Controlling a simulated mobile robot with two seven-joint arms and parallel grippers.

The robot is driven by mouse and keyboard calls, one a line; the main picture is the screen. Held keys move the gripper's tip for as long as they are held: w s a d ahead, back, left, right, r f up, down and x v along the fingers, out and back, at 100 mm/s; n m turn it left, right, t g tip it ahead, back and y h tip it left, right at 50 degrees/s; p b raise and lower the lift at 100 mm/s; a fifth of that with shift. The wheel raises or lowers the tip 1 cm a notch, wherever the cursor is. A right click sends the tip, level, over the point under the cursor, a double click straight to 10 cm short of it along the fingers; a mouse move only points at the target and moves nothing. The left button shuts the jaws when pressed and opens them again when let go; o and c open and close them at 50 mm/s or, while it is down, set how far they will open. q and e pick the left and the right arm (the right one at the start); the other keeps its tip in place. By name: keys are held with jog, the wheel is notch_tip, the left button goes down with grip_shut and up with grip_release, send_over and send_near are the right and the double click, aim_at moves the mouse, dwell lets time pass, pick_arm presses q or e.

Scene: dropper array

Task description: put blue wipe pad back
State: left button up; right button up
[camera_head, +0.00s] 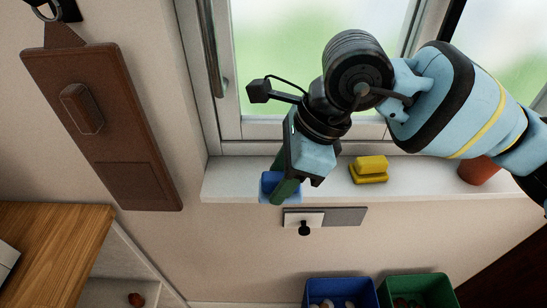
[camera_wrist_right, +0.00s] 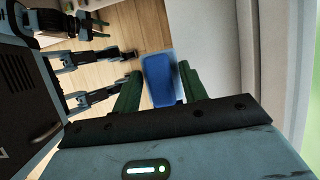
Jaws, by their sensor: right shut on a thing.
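The blue wipe pad (camera_head: 267,187) is at the front edge of the white windowsill in the head view; I cannot tell whether it touches the sill. My right gripper (camera_head: 281,178) points down and is shut on the pad, with its green fingers covering part of it. In the right wrist view the pad (camera_wrist_right: 159,82) sits between the two green fingers. My left gripper does not show in the head view.
A yellow block-like pad (camera_head: 370,169) and a terracotta pot (camera_head: 479,171) stand on the windowsill (camera_head: 225,179). A plate with a black knob (camera_head: 304,228) is on the wall below. Blue (camera_head: 340,285) and green (camera_head: 411,283) bins stand lower down. A brown board (camera_head: 105,130) hangs at left.

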jog(key=w, duration=0.5)
jog(key=w+a, duration=0.1)
jog(key=w, duration=0.1)
jog(key=shift+w+a+f, duration=0.1)
jog(key=shift+w+f, duration=0.05)
jog(key=shift+f, duration=0.15)
jog(key=shift+w+f, duration=0.15)
jog(key=shift+w, duration=0.05)
notch_tip(320, 180, down, 3)
jog(key=shift+f+p, duration=0.1)
jog(key=shift+p, duration=0.3)
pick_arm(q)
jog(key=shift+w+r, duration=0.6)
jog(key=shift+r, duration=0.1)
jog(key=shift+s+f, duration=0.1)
pick_arm(e)
jog(key=shift+f, duration=0.15)
jog(key=o, duration=0.9)
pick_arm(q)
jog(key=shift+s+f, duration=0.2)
pick_arm(e)
jog(key=v, duration=1.2)
